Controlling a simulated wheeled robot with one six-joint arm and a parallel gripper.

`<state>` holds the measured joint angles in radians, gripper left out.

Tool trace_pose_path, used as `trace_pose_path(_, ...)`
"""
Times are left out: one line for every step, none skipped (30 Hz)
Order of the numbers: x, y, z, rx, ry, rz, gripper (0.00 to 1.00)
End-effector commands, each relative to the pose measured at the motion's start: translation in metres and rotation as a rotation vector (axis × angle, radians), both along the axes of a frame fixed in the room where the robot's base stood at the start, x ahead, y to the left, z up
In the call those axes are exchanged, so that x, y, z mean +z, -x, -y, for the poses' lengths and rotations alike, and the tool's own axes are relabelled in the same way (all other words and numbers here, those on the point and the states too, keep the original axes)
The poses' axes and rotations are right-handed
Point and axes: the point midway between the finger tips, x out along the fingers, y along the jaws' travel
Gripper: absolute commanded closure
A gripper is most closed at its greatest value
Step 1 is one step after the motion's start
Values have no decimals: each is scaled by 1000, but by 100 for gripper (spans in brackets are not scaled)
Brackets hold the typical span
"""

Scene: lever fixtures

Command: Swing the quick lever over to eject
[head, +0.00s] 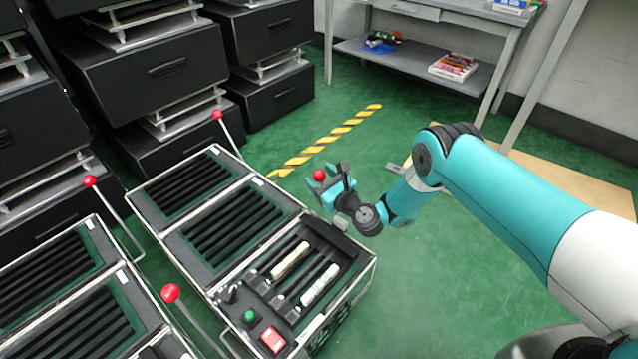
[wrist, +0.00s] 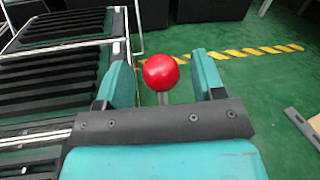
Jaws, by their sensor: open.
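A lever's round red knob (head: 320,175) sits at my gripper (head: 330,184) in the head view, above the right end of the open black case. In the wrist view the same knob (wrist: 161,72) is between the two teal fingers of my gripper (wrist: 160,80), with a gap on each side. A short piece of its grey rod shows below the knob; the rest is hidden by my gripper. My gripper is open and holds nothing. I see no readable eject mark, and no label names this lever as the quick one.
Other red-knobbed levers stand at the case's far side (head: 217,115), at left (head: 90,181) and in front (head: 170,293). The case (head: 365,268) holds two cylinders, a green button (head: 249,316) and a red switch (head: 272,340). Green floor (head: 430,290) is clear to the right.

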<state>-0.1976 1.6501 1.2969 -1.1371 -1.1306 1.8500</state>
Motion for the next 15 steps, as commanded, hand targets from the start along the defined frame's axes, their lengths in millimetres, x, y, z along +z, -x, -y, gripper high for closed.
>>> trace_pose_path(0, -3, -3, 1, -1, 3, 38)
trace_pose_path(0, -5, -3, 0, 0, 2, 38)
trace_pose_path(0, -6, -4, -1, -1, 2, 38)
trace_pose_path(0, -7, -4, -2, 0, 2, 38)
trace_pose_path(0, -8, -5, -2, -2, 1, 38)
trace_pose_path(1, -8, -5, -2, -2, 1, 38)
trace_pose_path(1, -9, -5, -2, -2, 1, 38)
trace_pose_path(1, -9, -5, -3, -2, 1, 38)
trace_pose_path(1, -9, -5, -3, -2, 1, 38)
trace_pose_path(1, -9, -5, -3, -2, 1, 38)
trace_pose_path(1, -9, -5, -3, -2, 1, 38)
trace_pose_path(1, -9, -5, -3, -2, 1, 38)
trace_pose_path(1, -9, -5, -3, -2, 1, 38)
trace_pose_path(1, -9, -5, -3, -2, 1, 40)
trace_pose_path(1, -9, -5, -2, -2, 1, 49)
